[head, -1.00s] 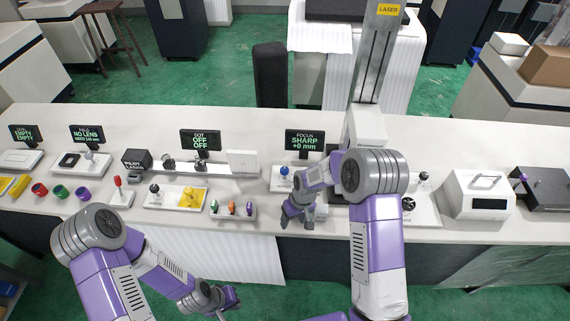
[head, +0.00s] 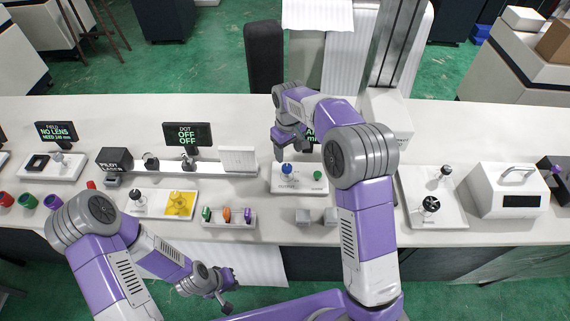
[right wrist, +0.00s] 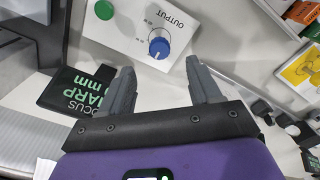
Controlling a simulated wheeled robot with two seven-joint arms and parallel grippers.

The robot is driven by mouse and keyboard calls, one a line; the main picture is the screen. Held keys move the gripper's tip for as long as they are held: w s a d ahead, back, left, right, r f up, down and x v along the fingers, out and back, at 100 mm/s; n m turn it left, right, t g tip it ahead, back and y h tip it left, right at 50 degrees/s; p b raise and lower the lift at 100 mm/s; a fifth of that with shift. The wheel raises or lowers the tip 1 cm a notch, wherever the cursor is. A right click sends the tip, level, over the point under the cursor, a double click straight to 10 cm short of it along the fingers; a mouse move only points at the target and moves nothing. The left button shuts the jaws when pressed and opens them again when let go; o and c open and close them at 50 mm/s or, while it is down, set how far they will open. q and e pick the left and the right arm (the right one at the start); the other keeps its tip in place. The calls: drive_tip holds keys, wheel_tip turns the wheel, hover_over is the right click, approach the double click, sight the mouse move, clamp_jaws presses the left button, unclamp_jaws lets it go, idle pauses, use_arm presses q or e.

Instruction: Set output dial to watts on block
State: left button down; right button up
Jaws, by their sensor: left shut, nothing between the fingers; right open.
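The output dial is a blue knob (right wrist: 159,47) on a white panel (right wrist: 135,30) lettered OUTPUT, with small marks beside it that are too small to read. In the head view the blue knob (head: 287,169) sits at the left of the panel, with a green button (head: 317,175) to its right. My right gripper (head: 288,148) is open and empty, just behind and above the knob. In the right wrist view the knob lies beyond the gap between the fingers (right wrist: 163,80), apart from both. My left gripper (head: 228,293) is shut and empty, low in front of the table.
The focus display (right wrist: 78,90) stands close to my right fingers and is partly hidden by my arm in the head view.

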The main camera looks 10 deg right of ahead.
sight(288, 167)
drive_tip(key=shift+w+f+b, duration=0.2)
drive_tip(key=shift+w+f, duration=0.05)
drive_tip(key=shift+f, duration=0.25)
drive_tip(key=shift+w+f+b, duration=0.15)
drive_tip(key=shift+w+f, duration=0.1)
drive_tip(key=shift+f, duration=0.2)
drive_tip(key=shift+s+f, duration=0.1)
drive_tip(key=shift+f, duration=0.25)
use_arm(q)
drive_tip(key=shift+w+f+b, duration=0.2)
drive_tip(key=shift+f+b, duration=0.1)
drive_tip(key=shift+f, duration=0.35)
drive_tip(key=shift+w+f+b, duration=0.15)
drive_tip(key=shift+f+b, duration=0.1)
drive_tip(key=shift+f, duration=0.4)
use_arm(e)
drive_tip(key=shift+f, duration=3.1)
drive_tip(key=c, duration=1)
drive_tip(key=shift+c, duration=0.2)
